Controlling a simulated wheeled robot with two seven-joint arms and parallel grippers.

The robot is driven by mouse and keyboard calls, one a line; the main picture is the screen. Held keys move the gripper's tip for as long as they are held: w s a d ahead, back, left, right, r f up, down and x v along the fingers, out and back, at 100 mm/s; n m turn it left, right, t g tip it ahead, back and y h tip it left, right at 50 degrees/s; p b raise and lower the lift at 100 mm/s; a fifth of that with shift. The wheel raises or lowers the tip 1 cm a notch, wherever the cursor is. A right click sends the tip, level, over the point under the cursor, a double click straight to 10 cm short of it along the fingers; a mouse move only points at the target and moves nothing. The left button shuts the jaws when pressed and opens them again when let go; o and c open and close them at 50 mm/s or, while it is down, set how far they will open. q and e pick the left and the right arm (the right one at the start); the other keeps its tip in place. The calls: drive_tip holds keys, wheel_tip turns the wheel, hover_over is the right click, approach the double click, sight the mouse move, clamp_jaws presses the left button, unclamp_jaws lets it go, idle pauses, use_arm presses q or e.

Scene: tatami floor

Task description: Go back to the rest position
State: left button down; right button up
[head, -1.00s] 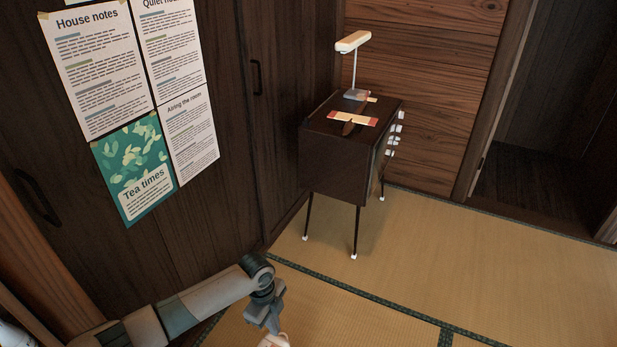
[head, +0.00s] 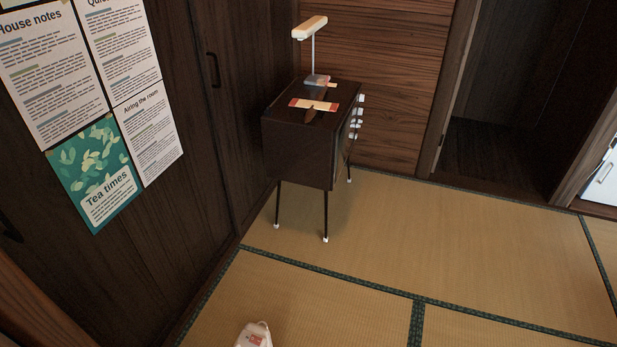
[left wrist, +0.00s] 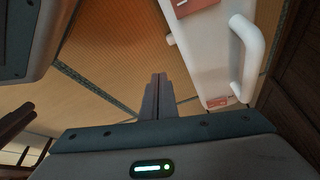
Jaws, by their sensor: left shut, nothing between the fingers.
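My left gripper (left wrist: 158,90) shows in the left wrist view with its two dark fingers pressed together and nothing between them. Beyond them lies tatami floor. A large white thing with a looped handle and a red label (left wrist: 218,60) stands right beside the fingers in that view; I cannot tell if they touch. Neither gripper shows in the head view.
A white container with a red label (head: 254,336) is at the head view's bottom edge. A dark cabinet on thin legs (head: 300,150) carries a white lamp (head: 310,28) and a toy plane (head: 314,104). Dark panels with posters (head: 95,175) line the left. Tatami (head: 450,245) is clear at right.

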use_arm(q)
drive_tip(key=s+a+f+n, duration=0.2)
drive_tip(key=s, duration=0.5)
drive_tip(key=s+a+f+n+t+y, duration=0.1)
drive_tip(key=s+a+f+n, duration=0.1)
drive_tip(key=s, duration=0.5)
drive_tip(key=shift+s+a+f+n+p, duration=0.2)
drive_tip(key=shift+a+n+p, duration=0.15)
drive_tip(key=shift+n, duration=0.35)
